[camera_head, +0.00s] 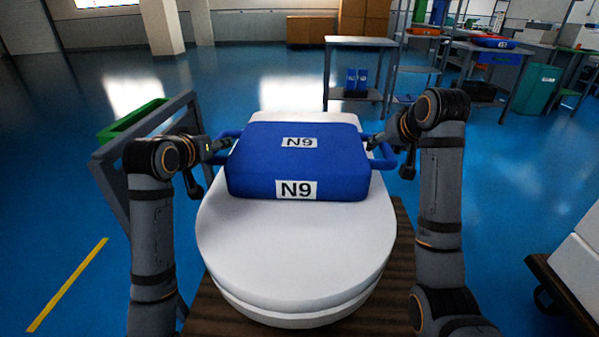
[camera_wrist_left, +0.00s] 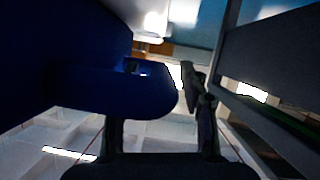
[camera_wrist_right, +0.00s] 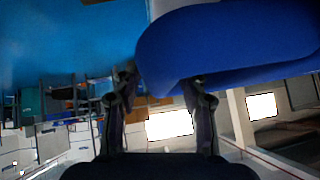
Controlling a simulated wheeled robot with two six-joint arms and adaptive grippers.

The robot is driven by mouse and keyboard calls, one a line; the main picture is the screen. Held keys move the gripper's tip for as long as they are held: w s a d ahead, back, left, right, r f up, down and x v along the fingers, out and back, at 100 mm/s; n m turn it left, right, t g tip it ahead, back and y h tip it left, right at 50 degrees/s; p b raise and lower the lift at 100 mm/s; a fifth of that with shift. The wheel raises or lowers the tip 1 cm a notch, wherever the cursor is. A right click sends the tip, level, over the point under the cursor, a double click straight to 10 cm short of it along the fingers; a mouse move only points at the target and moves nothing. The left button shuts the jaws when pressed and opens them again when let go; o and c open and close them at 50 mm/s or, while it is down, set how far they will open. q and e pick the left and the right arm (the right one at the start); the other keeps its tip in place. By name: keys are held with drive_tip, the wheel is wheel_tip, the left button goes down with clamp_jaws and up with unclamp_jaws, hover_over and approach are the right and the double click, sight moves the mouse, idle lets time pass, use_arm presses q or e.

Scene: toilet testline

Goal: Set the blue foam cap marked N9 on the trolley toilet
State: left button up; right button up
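The blue foam cap (camera_head: 260,160), marked N9 on its top and front, is over the rear part of the white trolley toilet (camera_head: 300,255) and looks level, resting on it. A blue loop handle sticks out at each side. My left gripper (camera_head: 224,146) is at the left handle (camera_wrist_left: 150,92); in the left wrist view its fingers (camera_wrist_left: 160,110) are spread, with a gap beside the handle. My right gripper (camera_head: 378,143) is at the right handle (camera_wrist_right: 215,45); its fingers (camera_wrist_right: 160,95) are apart, with the handle across their tips. The cap's underside is hidden.
The toilet stands on a brown slatted trolley deck (camera_head: 220,310). A grey frame (camera_head: 115,170) with a green tray (camera_head: 132,118) stands close by my left arm. A grey table (camera_head: 358,43) stands behind. Another trolley with white items (camera_head: 577,265) is at the right edge.

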wheel_tip(320, 180, up, 10)
drive_tip(key=shift+r, duration=0.1)
use_arm(q)
drive_tip(key=v, duration=1.2)
drive_tip(key=shift+f, duration=0.1)
